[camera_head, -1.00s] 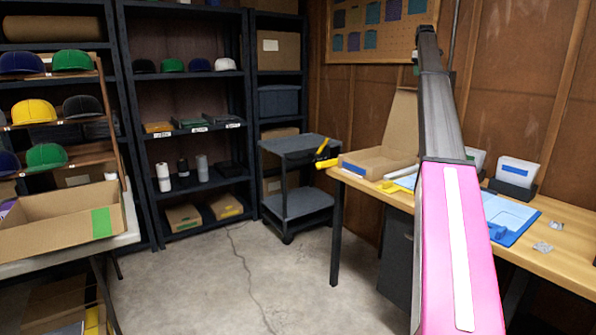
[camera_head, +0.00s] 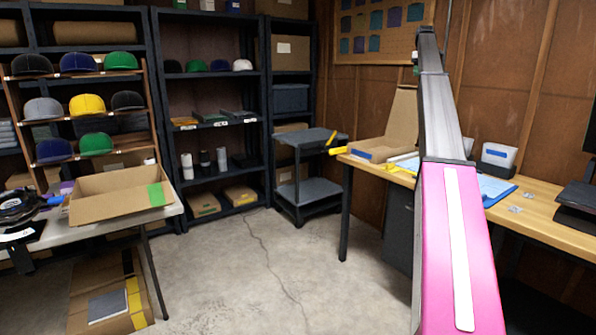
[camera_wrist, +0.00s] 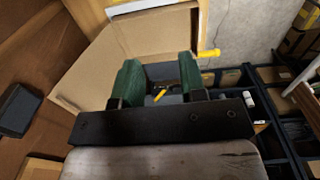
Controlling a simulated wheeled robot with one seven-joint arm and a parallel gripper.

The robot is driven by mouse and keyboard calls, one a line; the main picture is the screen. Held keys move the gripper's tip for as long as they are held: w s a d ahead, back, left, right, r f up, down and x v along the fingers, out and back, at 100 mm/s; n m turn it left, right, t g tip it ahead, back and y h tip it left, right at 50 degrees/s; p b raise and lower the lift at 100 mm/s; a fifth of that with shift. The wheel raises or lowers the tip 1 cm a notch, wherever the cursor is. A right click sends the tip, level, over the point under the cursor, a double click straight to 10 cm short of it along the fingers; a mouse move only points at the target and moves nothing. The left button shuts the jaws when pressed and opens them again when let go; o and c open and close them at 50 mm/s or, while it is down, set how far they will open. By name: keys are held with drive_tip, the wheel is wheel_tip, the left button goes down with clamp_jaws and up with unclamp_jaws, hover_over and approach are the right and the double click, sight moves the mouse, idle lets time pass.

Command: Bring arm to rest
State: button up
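My arm (camera_head: 450,190), grey with a pink section, rises through the right half of the head view, over the wooden desk (camera_head: 540,212). My gripper (camera_wrist: 158,75) shows in the wrist view as two green fingers on a dark bar. They stand apart, and nothing is held between them. Through the gap I see the dark cart farther off. The open cardboard box (camera_wrist: 85,75) lies beyond the fingers in the wrist view, and it also stands on the desk in the head view (camera_head: 400,125). I cannot make out the fingers in the head view.
A grey cart (camera_head: 310,188) stands by the shelves (camera_head: 265,90). At left, a table (camera_head: 100,230) holds an open carton (camera_head: 115,205), with a cap rack (camera_head: 85,115) behind. A box (camera_head: 100,300) sits below. The concrete floor (camera_head: 235,270) between is clear.

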drive_tip(key=s+a+f+m, duration=0.1)
drive_tip(key=s+a+f, duration=0.7)
drive_tip(key=f, duration=0.8)
drive_tip(key=s+a+f+m, duration=0.1)
drive_tip(key=s+a+f, duration=0.7)
drive_tip(key=f, duration=0.9)
drive_tip(key=s+a+f+m, duration=0.1)
drive_tip(key=s+a+f, duration=0.75)
drive_tip(key=f, duration=0.75)
drive_tip(key=s+a+f+m, duration=0.1)
drive_tip(key=s+a+f, duration=0.4)
drive_tip(key=s, duration=0.8)
drive_tip(key=s+a+f+m, duration=0.1)
drive_tip(key=s+a+f, duration=0.4)
drive_tip(key=s+f, duration=0.5)
drive_tip(key=s+a+f+m, duration=0.1)
drive_tip(key=s+a+f, duration=0.4)
drive_tip(key=s, duration=1.2)
wheel_tip(320, 180, down, 3)
drive_tip(key=shift+s+a+r+m, duration=0.1)
drive_tip(key=shift+s+a+m, duration=0.1)
drive_tip(key=shift+a+m, duration=0.15)
drive_tip(key=shift+d, duration=0.1)
